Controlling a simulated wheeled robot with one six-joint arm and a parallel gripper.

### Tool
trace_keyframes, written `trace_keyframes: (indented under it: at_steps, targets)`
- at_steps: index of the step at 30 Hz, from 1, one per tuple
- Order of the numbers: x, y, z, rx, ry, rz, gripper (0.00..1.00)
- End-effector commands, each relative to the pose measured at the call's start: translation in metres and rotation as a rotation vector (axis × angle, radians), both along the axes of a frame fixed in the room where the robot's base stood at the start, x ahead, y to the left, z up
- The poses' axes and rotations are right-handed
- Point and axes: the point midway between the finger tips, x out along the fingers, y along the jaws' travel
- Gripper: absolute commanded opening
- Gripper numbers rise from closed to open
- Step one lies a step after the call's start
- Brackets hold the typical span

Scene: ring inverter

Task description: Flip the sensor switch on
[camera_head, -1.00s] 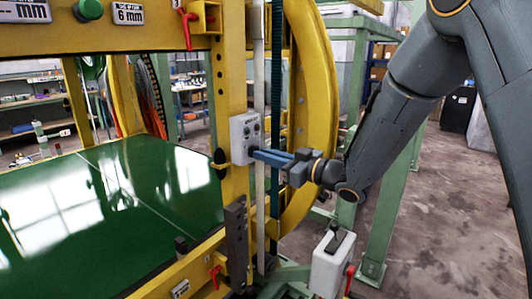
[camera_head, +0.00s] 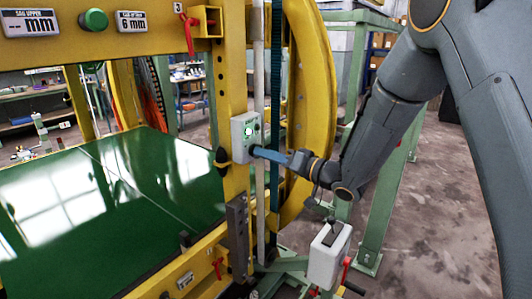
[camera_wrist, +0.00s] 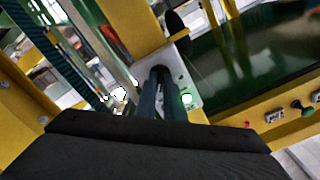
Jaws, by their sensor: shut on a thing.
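The grey sensor switch box (camera_head: 240,146) is mounted on the yellow upright of the frame, left of my gripper. A green light (camera_head: 249,131) glows on its face, and it also shows in the wrist view (camera_wrist: 187,99). My gripper (camera_head: 256,151) reaches in from the right with its blue fingertips at the lower part of the box. In the wrist view its fingers (camera_wrist: 160,72) come together against the box face (camera_wrist: 188,78). They are shut on the switch knob, which they hide.
A curved yellow ring (camera_head: 318,80) stands behind my gripper. A grey lever box (camera_head: 325,262) is below. A green bed (camera_head: 110,200) lies left.

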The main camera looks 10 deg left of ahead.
Motion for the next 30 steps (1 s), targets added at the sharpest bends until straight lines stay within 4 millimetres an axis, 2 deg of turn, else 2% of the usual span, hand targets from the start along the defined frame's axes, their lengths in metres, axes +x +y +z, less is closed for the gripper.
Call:
trace_keyframes:
  at_steps: [19,20,22,30]
  targets:
    - [-0.0015,0.0002,-0.0022,0.017,0.048,0.002,0.0]
    - [-0.0015,0.0002,-0.0022,0.017,0.048,0.002,0.14]
    - [-0.0013,0.0001,-0.0019,0.017,0.048,0.002,0.25]
    - [-0.0004,-0.0004,-0.0007,0.018,0.046,0.001,0.27]
